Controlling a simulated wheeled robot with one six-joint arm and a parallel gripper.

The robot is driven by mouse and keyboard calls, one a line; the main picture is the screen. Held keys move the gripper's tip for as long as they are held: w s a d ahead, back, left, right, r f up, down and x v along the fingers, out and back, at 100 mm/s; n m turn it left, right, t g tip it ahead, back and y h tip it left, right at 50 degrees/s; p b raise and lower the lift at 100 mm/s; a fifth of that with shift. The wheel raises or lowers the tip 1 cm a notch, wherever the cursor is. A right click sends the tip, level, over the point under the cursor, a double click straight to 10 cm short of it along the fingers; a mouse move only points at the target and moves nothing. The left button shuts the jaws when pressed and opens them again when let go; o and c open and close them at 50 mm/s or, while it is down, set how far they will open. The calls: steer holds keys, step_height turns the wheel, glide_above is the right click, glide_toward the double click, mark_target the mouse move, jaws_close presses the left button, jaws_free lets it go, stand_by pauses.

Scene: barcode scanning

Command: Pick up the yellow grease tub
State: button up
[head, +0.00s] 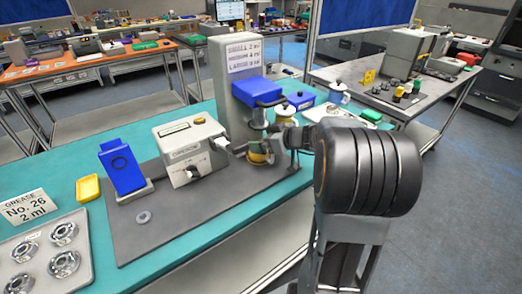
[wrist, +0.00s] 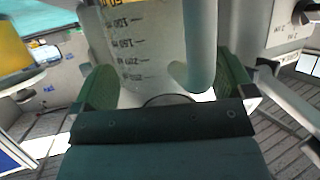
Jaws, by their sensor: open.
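In the wrist view my gripper (wrist: 165,85) is open, with a green-padded finger on each side. A pale graduated jug (wrist: 140,45) with a handle stands between or just beyond the fingers; contact cannot be told. A yellow round object (wrist: 10,48) shows at the wrist view's left edge; I cannot tell what it is.
A grease card (head: 27,211) and a tray of metal bearings (head: 88,268) lie at the left. A blue stand (head: 122,167), a grey checking device (head: 190,150) and the press (head: 232,75) stand on a dark mat (head: 165,235). Mugs stand behind my gripper.

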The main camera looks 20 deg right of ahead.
steer(key=c, duration=0.9)
